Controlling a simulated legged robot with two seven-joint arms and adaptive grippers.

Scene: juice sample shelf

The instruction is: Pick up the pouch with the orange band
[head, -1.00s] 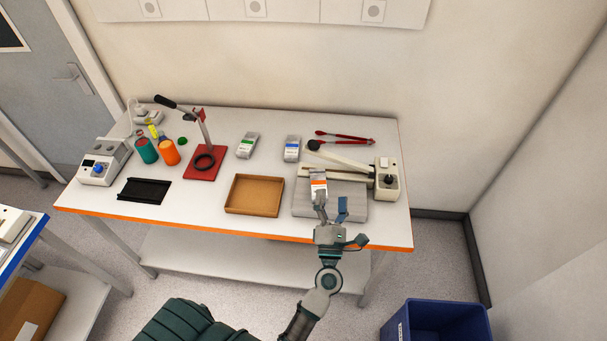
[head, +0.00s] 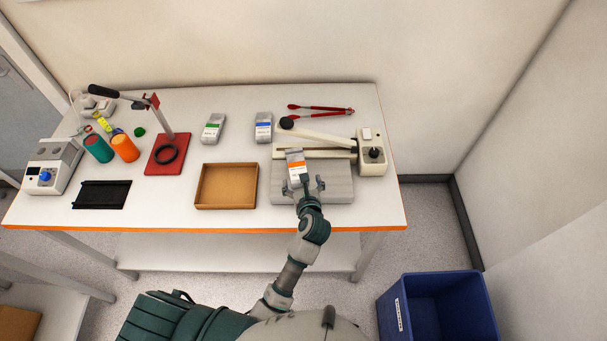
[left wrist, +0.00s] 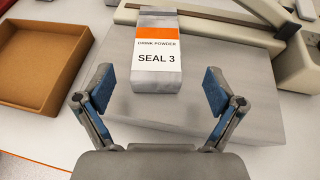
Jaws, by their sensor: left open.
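The pouch with the orange band (head: 296,167) is silver-grey and lies on the flat grey bed of the sealer (head: 338,187). In the left wrist view the pouch (left wrist: 157,60) shows a white label reading "DRINK POWDER SEAL 3". My left gripper (head: 303,188) is over the front part of the bed, at the near end of the pouch. In the left wrist view the gripper (left wrist: 158,92) is open, with one blue-padded finger to each side of the pouch's near end and clear gaps between. It holds nothing. My right gripper is not in view.
A green-banded pouch (head: 213,128) and a blue-banded pouch (head: 263,127) lie behind. The sealer's raised arm (head: 318,135) and control box (head: 372,153) stand behind and right of the pouch. A brown tray (head: 227,186) is on the left. Red tongs (head: 322,109) lie at the back.

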